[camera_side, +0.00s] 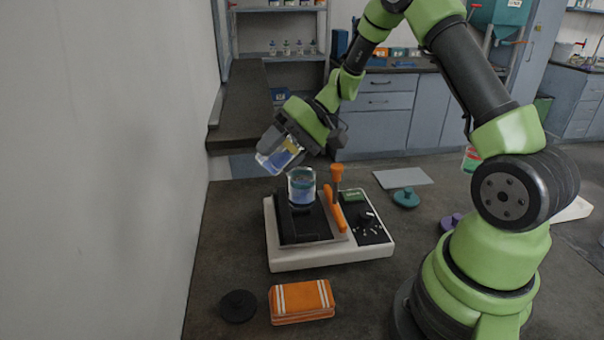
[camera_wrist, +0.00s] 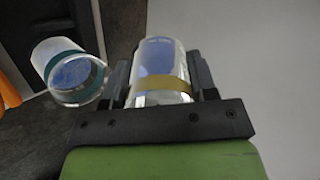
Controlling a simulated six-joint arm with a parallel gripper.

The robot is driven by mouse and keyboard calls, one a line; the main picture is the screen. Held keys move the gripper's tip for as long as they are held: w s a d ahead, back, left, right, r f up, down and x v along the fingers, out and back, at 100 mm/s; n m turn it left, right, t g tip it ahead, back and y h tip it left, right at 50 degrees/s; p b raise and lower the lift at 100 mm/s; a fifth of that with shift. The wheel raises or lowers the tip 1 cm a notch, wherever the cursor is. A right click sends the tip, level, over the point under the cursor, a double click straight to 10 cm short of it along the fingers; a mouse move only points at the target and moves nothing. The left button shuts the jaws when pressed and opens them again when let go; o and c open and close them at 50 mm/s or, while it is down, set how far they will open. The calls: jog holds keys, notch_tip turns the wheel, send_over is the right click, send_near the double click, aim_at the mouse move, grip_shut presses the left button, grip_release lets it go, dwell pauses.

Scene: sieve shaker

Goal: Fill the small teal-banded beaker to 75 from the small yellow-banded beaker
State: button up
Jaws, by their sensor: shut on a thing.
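The teal-banded beaker (camera_side: 301,186) stands upright on the black platform of the sieve shaker (camera_side: 330,256) in the side view, with blue liquid in it. It also shows at the left of the wrist view (camera_wrist: 69,72). My gripper (camera_side: 284,145) is shut on the yellow-banded beaker (camera_side: 272,158) and holds it tilted, mouth down to the left, above and a little left of the teal-banded beaker. The yellow-banded beaker also shows between the fingers in the wrist view (camera_wrist: 160,68), with blue liquid in it. I see no clear stream between the beakers. The fill marks are too small to read.
An orange lever (camera_side: 337,176) rises just right of the teal-banded beaker. An orange striped block (camera_side: 301,300) and a black disc (camera_side: 238,306) lie in front. A teal lidded piece (camera_side: 406,198) and a grey plate (camera_side: 403,178) lie behind right. The wall is close on the left.

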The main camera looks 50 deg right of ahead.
jog(key=shift+w+a+f+g+h, duration=0.15)
jog(key=shift+f+g+h, duration=0.4)
jog(key=shift+h, duration=0.55)
jog(key=shift+w+a+f+g+h, duration=0.2)
jog(key=shift+w+a+g+h, duration=0.05)
jog(key=shift+a+g+h, duration=0.3)
jog(key=w+a+f+g+h, duration=0.2)
jog(key=a+f+h, duration=0.1)
jog(key=f+h, duration=0.1)
jog(key=shift+f+g+h, duration=0.4)
jog(key=shift+h, duration=0.25)
jog(key=shift+a, duration=0.1)
